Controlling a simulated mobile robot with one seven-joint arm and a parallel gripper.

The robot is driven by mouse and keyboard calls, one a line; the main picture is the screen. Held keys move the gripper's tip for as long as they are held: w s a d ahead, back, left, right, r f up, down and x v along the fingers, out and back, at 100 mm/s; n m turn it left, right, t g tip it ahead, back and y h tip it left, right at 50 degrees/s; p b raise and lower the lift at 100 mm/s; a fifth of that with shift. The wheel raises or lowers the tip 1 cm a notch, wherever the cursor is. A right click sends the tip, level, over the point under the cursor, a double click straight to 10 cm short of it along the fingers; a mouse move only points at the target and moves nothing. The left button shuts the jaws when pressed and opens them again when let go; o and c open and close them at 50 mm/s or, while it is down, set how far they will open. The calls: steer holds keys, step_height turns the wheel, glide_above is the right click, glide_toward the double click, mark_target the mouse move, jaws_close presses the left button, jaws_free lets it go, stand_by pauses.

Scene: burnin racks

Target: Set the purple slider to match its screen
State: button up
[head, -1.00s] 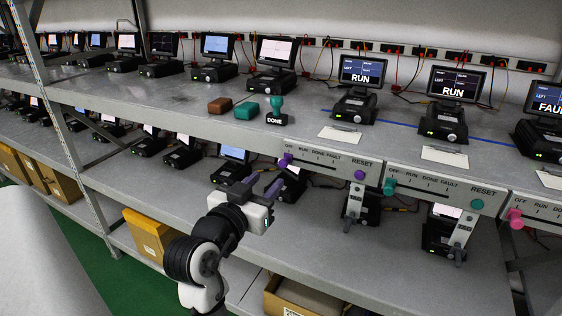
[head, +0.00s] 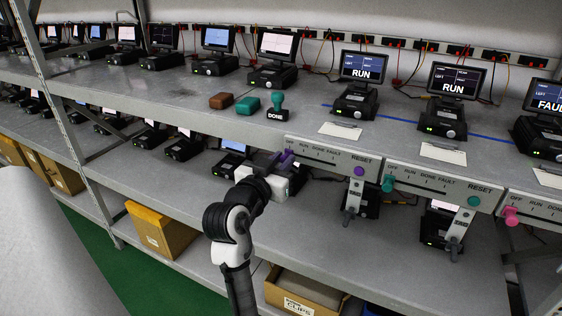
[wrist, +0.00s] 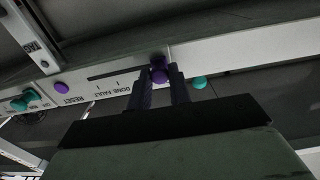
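The purple slider knob (wrist: 158,72) sits at the OFF end of its slot on the left grey panel (head: 318,163). Its marks read OFF, RUN, DONE, FAULT. My gripper (head: 286,156) is at this knob. In the wrist view, its two dark fingers (wrist: 163,78) stand apart on either side of the knob. Whether they touch it I cannot tell. In the head view the fingers largely cover the knob. The screen (head: 362,68) above this panel reads RUN. A purple RESET button (head: 358,171) sits at the panel's right end.
Right of it is a panel with a teal knob (head: 388,184), its screen (head: 454,80) reading RUN, then a pink knob (head: 511,215) under a FAULT screen (head: 545,97). A DONE stamp (head: 277,108) and two blocks lie on the shelf. Levers hang below the panels.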

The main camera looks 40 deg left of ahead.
mark_target(303, 156)
jaws_close()
steer(key=d, duration=0.1)
steer(key=w+d, duration=0.1)
steer(key=d, duration=0.1)
steer(key=shift+d, duration=0.25)
steer(key=o, duration=0.6)
jaws_free()
steer(key=shift+s, duration=0.1)
steer(key=shift+c, duration=0.2)
steer(key=b+v, duration=0.3)
steer(key=v, duration=1)
steer(key=shift+s, duration=0.4)
steer(key=shift+a, duration=0.1)
